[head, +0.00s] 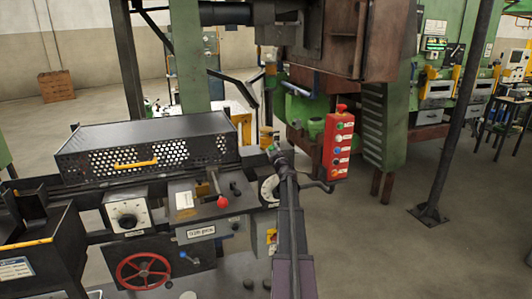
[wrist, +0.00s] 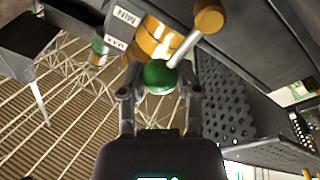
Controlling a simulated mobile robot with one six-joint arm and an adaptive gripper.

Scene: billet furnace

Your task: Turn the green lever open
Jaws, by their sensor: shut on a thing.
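The green lever shows in the wrist view as a round green knob (wrist: 160,76) on a pale metal rod (wrist: 185,47). The rod runs up and right to an orange-brown hub (wrist: 208,17). My gripper (wrist: 160,84) is shut on the green knob, with one finger on each side of it. In the head view my arm reaches forward from the bottom middle, and my gripper (head: 274,152) is at its far end, close to the machine's right end. The fingers and knob are too small there to tell apart clearly.
MIN and MAX labels (wrist: 126,17) sit near an orange cylinder (wrist: 156,38) by the knob. A perforated guard (head: 150,145) is left of my arm, with a red-knobbed lever (head: 221,198). A red button box (head: 338,147) hangs close on the right. Floor is free farther right.

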